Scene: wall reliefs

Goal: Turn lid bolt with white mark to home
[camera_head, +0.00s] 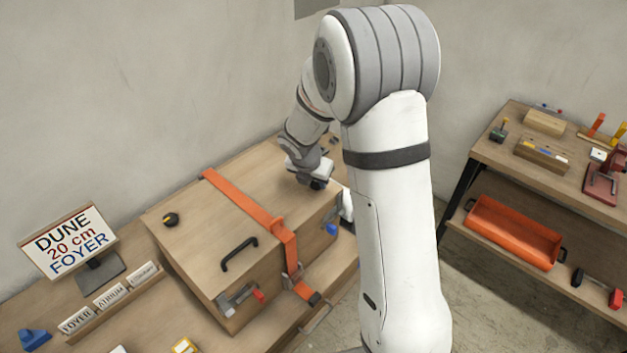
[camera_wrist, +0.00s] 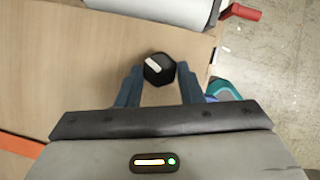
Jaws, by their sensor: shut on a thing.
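The lid bolt with the white mark (camera_wrist: 158,68) is a dark, roughly six-sided head on the wooden lid, seen in the wrist view. Its white mark slants from upper left to lower right. My gripper (camera_wrist: 160,72) has one blue-grey finger on each side of the bolt and is shut on it. In the head view my gripper (camera_head: 318,182) is low over the far right part of the crate lid (camera_head: 215,215), and the bolt there is hidden by it. No home mark can be made out around the bolt.
An orange strap (camera_head: 245,203) crosses the lid, left of my gripper. A black knob with a yellow mark (camera_head: 171,219) and a black handle (camera_head: 239,253) are on the crate's left part. A sign (camera_head: 70,242) stands at left, a side bench (camera_head: 545,150) at right.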

